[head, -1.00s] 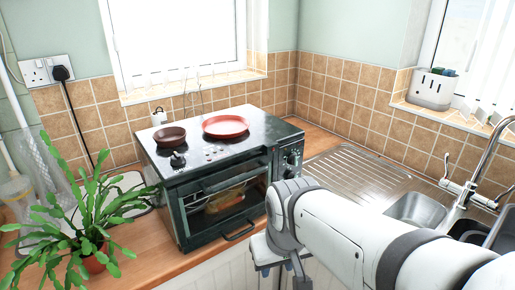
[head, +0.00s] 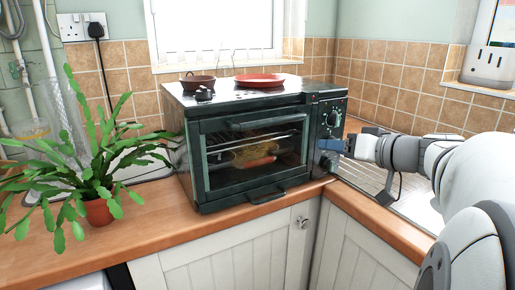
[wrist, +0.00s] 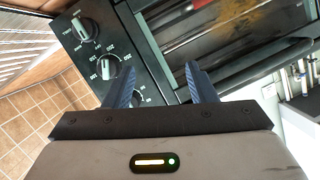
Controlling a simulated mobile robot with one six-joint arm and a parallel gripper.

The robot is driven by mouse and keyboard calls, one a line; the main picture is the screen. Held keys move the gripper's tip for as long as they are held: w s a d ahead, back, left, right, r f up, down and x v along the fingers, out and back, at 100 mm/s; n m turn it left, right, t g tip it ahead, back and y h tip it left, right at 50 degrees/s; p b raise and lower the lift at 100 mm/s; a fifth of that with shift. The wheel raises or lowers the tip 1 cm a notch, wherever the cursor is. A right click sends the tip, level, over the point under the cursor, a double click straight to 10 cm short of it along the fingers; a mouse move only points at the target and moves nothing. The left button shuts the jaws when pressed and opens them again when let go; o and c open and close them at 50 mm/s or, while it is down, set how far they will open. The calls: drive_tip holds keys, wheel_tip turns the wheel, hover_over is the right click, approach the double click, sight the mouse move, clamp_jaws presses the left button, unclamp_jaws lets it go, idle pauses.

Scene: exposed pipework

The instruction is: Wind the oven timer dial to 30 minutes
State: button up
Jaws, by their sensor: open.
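The oven (head: 250,205) is a dark tabletop oven on the wooden counter, its glass door shut. Its control panel on the right carries several dials, including one at the top (head: 333,118) and one low down (head: 327,163). My gripper (head: 328,146) is open in front of this panel, hiding part of it. In the wrist view, two dials (wrist: 86,28) (wrist: 107,67) show past the left finger. A third dial (wrist: 138,98) lies between the fingers (wrist: 160,82), partly hidden. I cannot tell which dial is the timer, or whether a finger touches one.
A brown pan (head: 198,83) and a red plate (head: 259,79) sit on the oven top. A potted plant (head: 98,212) stands left of the oven. The oven door handle (head: 267,196) juts out in front. The counter front is clear.

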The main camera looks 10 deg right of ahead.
sight(339, 122)
drive_tip(key=w+d+r+t+h+b, duration=0.1)
drive_tip(key=d+r+t+b, duration=0.2)
drive_tip(key=d, duration=0.4)
drive_tip(key=shift+t, duration=0.4)
drive_tip(key=p+x, duration=0.1)
drive_tip(key=x, duration=0.6)
drive_tip(key=shift+w+f, duration=0.1)
drive_tip(key=shift+f, duration=0.05)
drive_tip(key=c, duration=0.9)
drive_tip(key=shift+d, duration=0.25)
drive_tip(key=shift+c, duration=0.4)
drive_tip(key=shift+a, duration=0.2)
